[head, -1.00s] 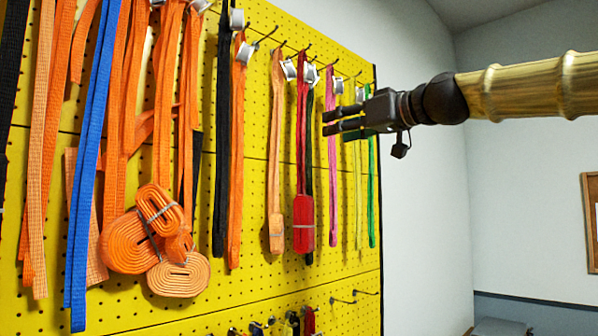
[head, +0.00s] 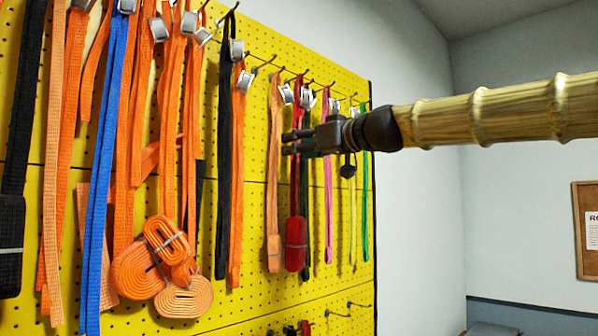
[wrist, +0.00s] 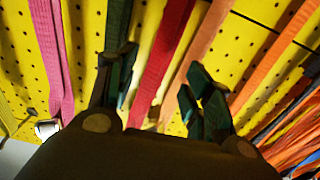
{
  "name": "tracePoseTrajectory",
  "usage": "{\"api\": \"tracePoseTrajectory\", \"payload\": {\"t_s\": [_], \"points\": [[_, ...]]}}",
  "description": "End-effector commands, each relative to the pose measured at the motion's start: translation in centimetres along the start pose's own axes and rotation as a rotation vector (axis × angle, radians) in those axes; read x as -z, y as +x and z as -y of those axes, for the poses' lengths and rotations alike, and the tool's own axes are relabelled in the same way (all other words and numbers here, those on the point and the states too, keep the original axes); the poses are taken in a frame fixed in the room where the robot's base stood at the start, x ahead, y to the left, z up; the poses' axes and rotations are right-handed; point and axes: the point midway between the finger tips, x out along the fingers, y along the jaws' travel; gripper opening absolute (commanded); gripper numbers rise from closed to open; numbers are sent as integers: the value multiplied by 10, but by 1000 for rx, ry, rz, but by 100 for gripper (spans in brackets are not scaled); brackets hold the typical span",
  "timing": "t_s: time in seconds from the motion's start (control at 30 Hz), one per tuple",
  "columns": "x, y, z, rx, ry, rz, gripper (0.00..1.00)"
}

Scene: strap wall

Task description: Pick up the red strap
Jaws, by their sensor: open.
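The red strap (head: 296,245) hangs from a hook on the yellow pegboard, with a thicker bundled part at its lower end. In the wrist view the red strap (wrist: 163,62) runs between my two fingers, farther off toward the board. My gripper (head: 290,143) is open and empty, level with the strap's upper part and in front of it. In the wrist view my gripper (wrist: 165,85) has one finger each side of the strap's line. I cannot tell how far the strap is from the fingertips.
A light orange strap (head: 273,200) hangs just left of the red one. A dark green strap (wrist: 118,25) and a pink strap (head: 328,215) hang to its right in the head view. Several hooks and metal buckles stick out above. The room right of the pegboard (head: 340,290) is open.

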Motion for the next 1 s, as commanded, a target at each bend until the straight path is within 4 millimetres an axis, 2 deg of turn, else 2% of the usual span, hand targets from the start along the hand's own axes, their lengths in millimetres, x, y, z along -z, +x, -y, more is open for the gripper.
{"api": "tracePoseTrajectory", "payload": {"t_s": [0.1,0.37,0.63,1.0], "points": [[-3,8,-3,-1,4,3,51],[-3,8,-3,-2,3,2,49],[-4,8,-3,-1,3,3,0],[-6,8,-3,-1,3,6,0]]}}
